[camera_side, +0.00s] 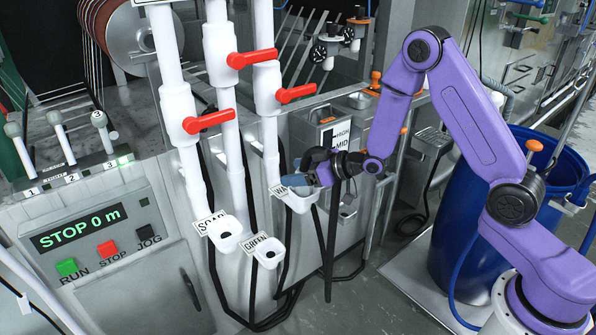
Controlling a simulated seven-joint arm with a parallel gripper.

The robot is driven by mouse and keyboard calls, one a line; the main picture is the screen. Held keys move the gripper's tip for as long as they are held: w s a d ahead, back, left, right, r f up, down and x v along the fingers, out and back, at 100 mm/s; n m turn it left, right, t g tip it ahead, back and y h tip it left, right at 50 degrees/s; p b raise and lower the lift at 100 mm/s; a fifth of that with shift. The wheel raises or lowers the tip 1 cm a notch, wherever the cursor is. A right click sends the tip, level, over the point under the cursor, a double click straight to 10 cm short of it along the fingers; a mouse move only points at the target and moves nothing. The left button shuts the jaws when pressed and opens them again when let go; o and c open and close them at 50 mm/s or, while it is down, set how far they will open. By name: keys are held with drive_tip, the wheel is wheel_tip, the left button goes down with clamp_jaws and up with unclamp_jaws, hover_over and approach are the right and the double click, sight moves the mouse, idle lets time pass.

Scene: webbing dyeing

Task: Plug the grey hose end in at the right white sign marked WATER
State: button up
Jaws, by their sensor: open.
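The white sign (279,188) at the right of the group is partly covered and shows only its first letters, "WA". It stands at a white cup-shaped socket (301,201) below a white pipe. My gripper (309,174) is at this socket, just above its rim, and is open. A small blue-grey piece (292,181) shows at the gripper's left side, over the cup. It may be the grey hose end, but I cannot tell whether it sits in the socket. A dark hose (331,240) hangs down below the gripper.
Sockets with SOAP (210,223) and GREEN (256,240) signs are at the left and front. Red valve levers (252,58) stick out from the white pipes above. A control panel (88,226) is at the left; a blue barrel (470,225) stands at the right.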

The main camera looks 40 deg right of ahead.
drive_tip(key=v, duration=0.7)
drive_tip(key=shift+s, duration=0.1)
drive_tip(key=s+a+r+n+g+h, duration=0.1)
drive_tip(key=s+a+n+g+h, duration=0.3)
drive_tip(key=s, duration=0.9)
drive_tip(key=s+d+r+n+g, duration=0.1)
drive_tip(key=s+g, duration=0.1)
drive_tip(key=s, duration=0.5)
drive_tip(key=s+d+r+g+h, duration=0.1)
drive_tip(key=s+r+g, duration=0.1)
drive_tip(key=s, duration=0.5)
drive_tip(key=s+d+r+n+g+h, duration=0.1)
drive_tip(key=s+r+g, duration=0.1)
drive_tip(key=s, duration=0.5)
drive_tip(key=shift+s+d+n+g, duration=0.15)
drive_tip(key=shift+d+n+g, duration=0.2)
drive_tip(key=shift+g, duration=0.35)
